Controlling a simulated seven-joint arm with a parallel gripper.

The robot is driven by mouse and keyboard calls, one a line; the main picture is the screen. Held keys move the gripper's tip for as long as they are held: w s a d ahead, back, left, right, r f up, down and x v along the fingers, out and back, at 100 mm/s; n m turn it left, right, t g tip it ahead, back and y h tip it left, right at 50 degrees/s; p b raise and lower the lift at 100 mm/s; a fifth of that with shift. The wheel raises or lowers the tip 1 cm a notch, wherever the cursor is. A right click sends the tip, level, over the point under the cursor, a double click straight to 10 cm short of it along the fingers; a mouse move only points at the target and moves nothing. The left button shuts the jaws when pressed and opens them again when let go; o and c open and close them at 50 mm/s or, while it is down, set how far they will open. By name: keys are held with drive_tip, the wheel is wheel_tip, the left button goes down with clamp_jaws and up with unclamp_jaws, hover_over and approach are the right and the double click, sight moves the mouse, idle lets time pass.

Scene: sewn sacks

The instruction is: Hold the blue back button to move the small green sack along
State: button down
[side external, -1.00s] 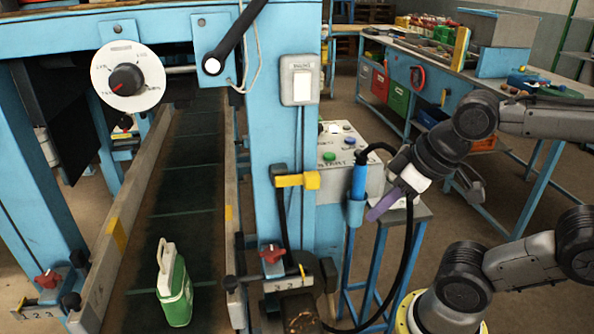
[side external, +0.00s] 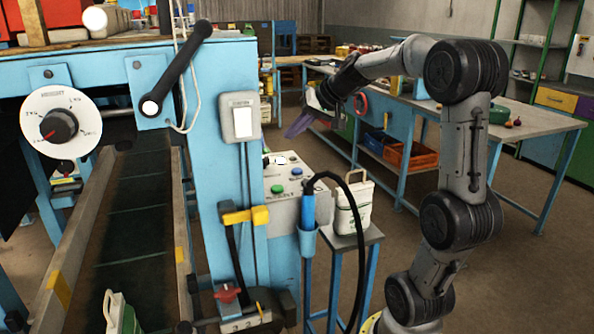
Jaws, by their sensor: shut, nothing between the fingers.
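The blue button (side external: 297,171) is on the sloped top of the grey control box (side external: 300,212), with a green button (side external: 277,189) nearer the front and a pale button (side external: 280,160) behind. My gripper (side external: 298,124) is shut and empty, its purple fingers pointing down-left, above and behind the box in the picture and apart from the buttons. A small green-and-white sack (side external: 128,320) stands on the dark conveyor belt (side external: 140,225) at bottom left, cut off by the frame.
A blue holder with a black cable (side external: 357,230) is between the box and the stand. A blue post (side external: 225,170) with a switch stands left of the box. A workbench (side external: 540,122) is behind my arm.

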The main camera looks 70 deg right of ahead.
sight(300, 171)
drive_tip(key=shift+m, duration=0.4)
drive_tip(key=d, duration=0.4)
drive_tip(key=shift+r, duration=0.1)
drive_tip(key=shift+f, duration=4.4)
drive_tip(key=shift+f, duration=0.1)
drive_tip(key=shift+f, duration=0.3)
